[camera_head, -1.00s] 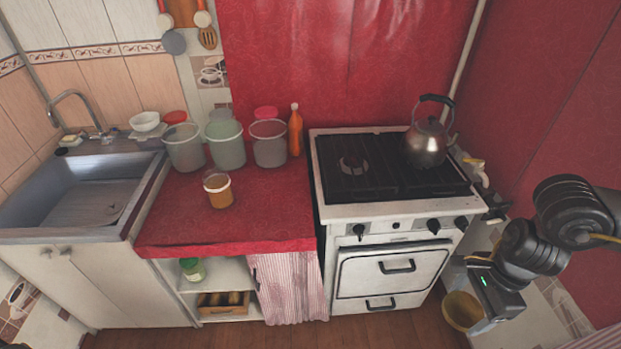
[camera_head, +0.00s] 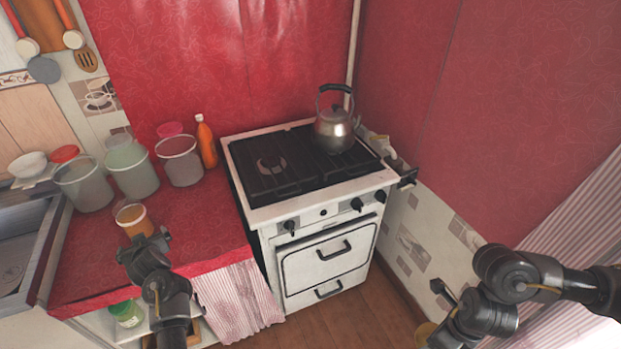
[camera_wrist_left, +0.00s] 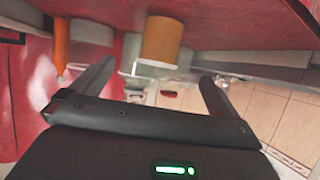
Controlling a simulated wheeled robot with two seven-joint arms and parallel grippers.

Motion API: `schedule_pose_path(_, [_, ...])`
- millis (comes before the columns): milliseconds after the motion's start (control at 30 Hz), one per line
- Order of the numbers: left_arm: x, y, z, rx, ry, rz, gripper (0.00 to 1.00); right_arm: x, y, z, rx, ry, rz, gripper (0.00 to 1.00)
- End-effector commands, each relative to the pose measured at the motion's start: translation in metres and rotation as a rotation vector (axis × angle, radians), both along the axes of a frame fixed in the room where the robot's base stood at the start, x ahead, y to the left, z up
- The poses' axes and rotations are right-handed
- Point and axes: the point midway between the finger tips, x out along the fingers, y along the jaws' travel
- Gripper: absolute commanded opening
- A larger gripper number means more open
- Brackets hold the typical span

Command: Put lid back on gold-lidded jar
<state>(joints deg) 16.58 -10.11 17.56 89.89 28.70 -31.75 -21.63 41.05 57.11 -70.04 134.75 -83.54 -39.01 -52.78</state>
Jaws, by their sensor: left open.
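The open jar (camera_head: 134,220), small and clear with orange-gold contents, stands upright on the red counter, its lower part partly hidden by my left gripper. My left gripper (camera_head: 144,246) is just in front of the jar, open and empty. In the left wrist view, which is upside down, the jar (camera_wrist_left: 162,40) appears beyond and between the open fingers (camera_wrist_left: 157,72), apart from them. My right gripper (camera_head: 440,332) is low at the bottom edge, beyond the stove's right side, holding the gold lid (camera_head: 424,334), of which only a sliver shows.
Large containers (camera_head: 82,185) and an orange bottle (camera_head: 206,143) stand behind the jar. The stove (camera_head: 300,165) with a kettle (camera_head: 335,130) is to the right. The sink (camera_head: 22,245) is at the left. The red counter (camera_head: 205,225) is clear right of the jar.

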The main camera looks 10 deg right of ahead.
Motion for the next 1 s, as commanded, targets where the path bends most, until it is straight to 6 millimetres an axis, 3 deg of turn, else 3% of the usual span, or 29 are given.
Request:
schedule_pose_path(33, [0.012, 0.003, 0.010, 0.000, -0.023, 0.035, 1.00, -0.002, -0.002, -0.001, 0.000, 0.001, -0.015, 0.50])
schedule_pose_path(200, [0.029, 0.011, 0.021, 0.019, -0.049, 0.106, 1.00, -0.002, -0.002, -0.001, 0.000, -0.001, -0.023, 0.50])
schedule_pose_path(767, [0.032, 0.012, 0.021, 0.025, -0.051, 0.117, 1.00, -0.002, -0.002, -0.003, 0.000, 0.000, -0.020, 0.50])
schedule_pose_path(1000, [0.038, 0.029, 0.006, 0.027, -0.053, 0.120, 1.00, -0.002, -0.002, -0.028, 0.001, 0.001, -0.020, 0.50])
